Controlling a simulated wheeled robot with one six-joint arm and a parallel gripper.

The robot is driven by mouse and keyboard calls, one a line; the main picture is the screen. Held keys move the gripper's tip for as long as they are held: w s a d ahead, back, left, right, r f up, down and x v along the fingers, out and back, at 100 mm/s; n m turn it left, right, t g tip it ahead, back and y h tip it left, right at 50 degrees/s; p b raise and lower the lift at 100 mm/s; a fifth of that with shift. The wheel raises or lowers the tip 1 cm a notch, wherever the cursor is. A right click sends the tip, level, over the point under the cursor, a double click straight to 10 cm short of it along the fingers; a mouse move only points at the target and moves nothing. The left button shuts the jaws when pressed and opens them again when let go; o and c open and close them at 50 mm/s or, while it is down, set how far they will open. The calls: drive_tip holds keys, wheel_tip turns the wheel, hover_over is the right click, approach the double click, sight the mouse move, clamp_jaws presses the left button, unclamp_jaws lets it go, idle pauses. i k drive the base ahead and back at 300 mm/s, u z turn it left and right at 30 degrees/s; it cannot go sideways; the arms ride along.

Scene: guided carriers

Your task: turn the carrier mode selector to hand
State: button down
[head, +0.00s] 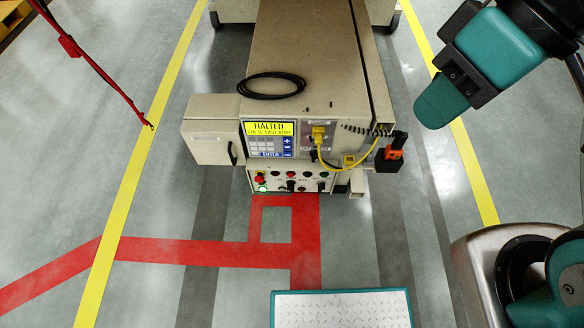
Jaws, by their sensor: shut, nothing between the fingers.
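The beige carrier (305,50) stands in the upper middle of the head view, its control end facing me. Its yellow display (268,128) reads HALTED on top; the line below is too small to read surely. A lower panel (283,182) carries a red button, a pale green button and several small black knobs and lamps. A black knob (291,186) near its middle may be the mode selector; its labels and setting are too small to read. My gripper (430,110) is shut and empty at the upper right, raised and apart from the carrier.
A yellow cable (330,163) loops from a yellow plug beside the display. An orange and black fitting (391,152) juts from the carrier's right side. A black cable coil (272,85) lies on top. A teal-edged tread plate (340,309) is at the bottom. Floor between is clear.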

sight(290, 184)
drive_tip(key=z, duration=1.75)
drive_tip(key=k, duration=1.1)
drive_tip(key=u, duration=1.2)
drive_tip(key=i, duration=0.5)
drive_tip(key=z, duration=0.05)
